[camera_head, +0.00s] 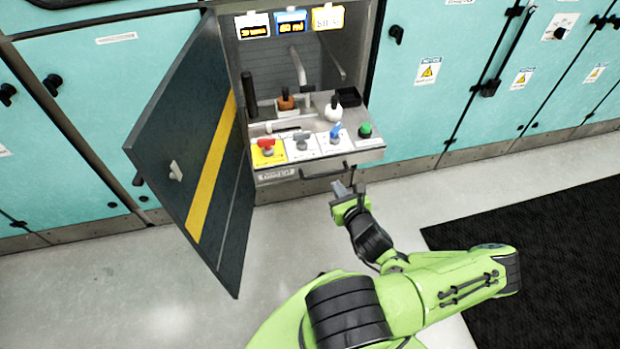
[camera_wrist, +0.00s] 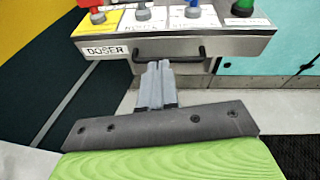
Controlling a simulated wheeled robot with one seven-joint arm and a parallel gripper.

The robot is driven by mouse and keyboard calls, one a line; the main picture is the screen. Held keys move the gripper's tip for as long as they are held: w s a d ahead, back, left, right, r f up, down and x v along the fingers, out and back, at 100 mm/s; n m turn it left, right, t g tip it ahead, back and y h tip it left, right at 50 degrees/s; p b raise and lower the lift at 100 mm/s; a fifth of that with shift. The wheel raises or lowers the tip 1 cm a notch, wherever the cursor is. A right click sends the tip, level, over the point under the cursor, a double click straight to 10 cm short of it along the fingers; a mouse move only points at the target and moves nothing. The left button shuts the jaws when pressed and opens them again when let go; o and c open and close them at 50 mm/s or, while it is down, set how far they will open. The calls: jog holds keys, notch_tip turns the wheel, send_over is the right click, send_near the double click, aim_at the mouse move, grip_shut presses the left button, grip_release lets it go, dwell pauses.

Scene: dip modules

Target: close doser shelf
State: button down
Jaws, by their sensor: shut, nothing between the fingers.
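The doser shelf (camera_head: 320,165) is a grey pull-out shelf that juts out of the open cabinet. Its front carries a label reading DOSER (camera_wrist: 104,50) and a dark bar handle (camera_wrist: 168,46). The handle also shows in the head view (camera_head: 327,171). My gripper (camera_head: 348,188) is in front of the shelf, just below and near the right end of the handle. In the wrist view my gripper (camera_wrist: 158,66) has its two grey fingers together, with the tips overlapping the handle's middle. I cannot tell whether they touch it.
An open dark door (camera_head: 190,150) with a yellow stripe stands to the left of the shelf. On the shelf are red, grey, blue and green controls (camera_head: 268,150) and a white bottle (camera_head: 333,108). Teal cabinets (camera_head: 430,75) line both sides. A black mat (camera_head: 540,235) lies at right.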

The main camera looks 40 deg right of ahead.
jog(key=s+m, duration=0.1)
jog(key=m, duration=0.1)
jog(key=b, duration=0.5)
send_near(326, 157)
jog(key=shift+g+h, duration=0.3)
jog(key=shift+h, duration=0.1)
jog(key=x, duration=0.6)
jog(key=shift+w+a, duration=0.3)
jog(key=shift+w, duration=0.15)
